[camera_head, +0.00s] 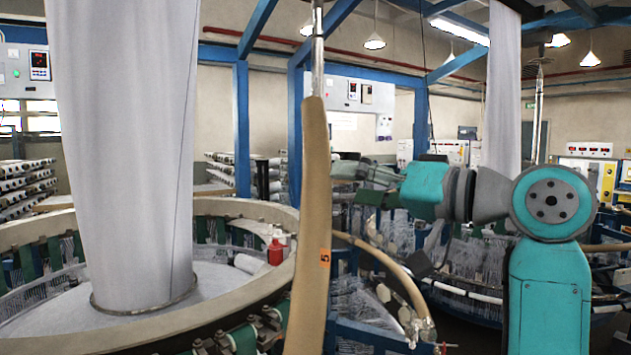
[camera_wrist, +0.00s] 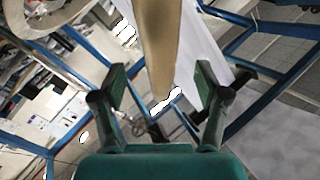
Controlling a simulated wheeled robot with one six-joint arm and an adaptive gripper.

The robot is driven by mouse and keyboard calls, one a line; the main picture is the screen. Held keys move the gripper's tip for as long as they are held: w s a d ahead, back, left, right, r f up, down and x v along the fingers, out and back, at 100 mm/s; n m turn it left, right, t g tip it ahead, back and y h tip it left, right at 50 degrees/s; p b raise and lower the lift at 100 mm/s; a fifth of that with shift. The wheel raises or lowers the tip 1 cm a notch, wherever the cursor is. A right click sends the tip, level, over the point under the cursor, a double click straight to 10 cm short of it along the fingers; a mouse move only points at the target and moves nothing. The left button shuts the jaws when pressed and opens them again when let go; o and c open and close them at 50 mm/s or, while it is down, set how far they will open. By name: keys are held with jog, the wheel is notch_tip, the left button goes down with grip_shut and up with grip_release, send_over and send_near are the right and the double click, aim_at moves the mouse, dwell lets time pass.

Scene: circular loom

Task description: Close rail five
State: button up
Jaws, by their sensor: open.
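Rail five (camera_head: 315,200) is a tan padded bar with an orange "5" label. It stands upright, slightly tilted, in front of the loom in the head view, with a metal rod above it. In the wrist view the tan bar (camera_wrist: 159,45) comes down from the top between the two fingers of my gripper (camera_wrist: 160,80). The gripper is open, with a gap on each side of the bar. In the head view my gripper (camera_head: 347,172) is just right of the rail's upper part, and the rail partly hides it. I cannot tell whether they touch.
The circular loom (camera_head: 140,333) with its pale ring and white fabric tube (camera_head: 125,150) fills the left. A red bottle (camera_head: 275,252) stands at its rim. A curved tan rail (camera_head: 400,280) lies low behind rail five. Blue frame posts (camera_head: 242,130) stand behind.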

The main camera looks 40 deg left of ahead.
aim_at(330, 183)
jog(key=a, duration=0.7)
jog(key=shift+a, duration=0.15)
grip_shut()
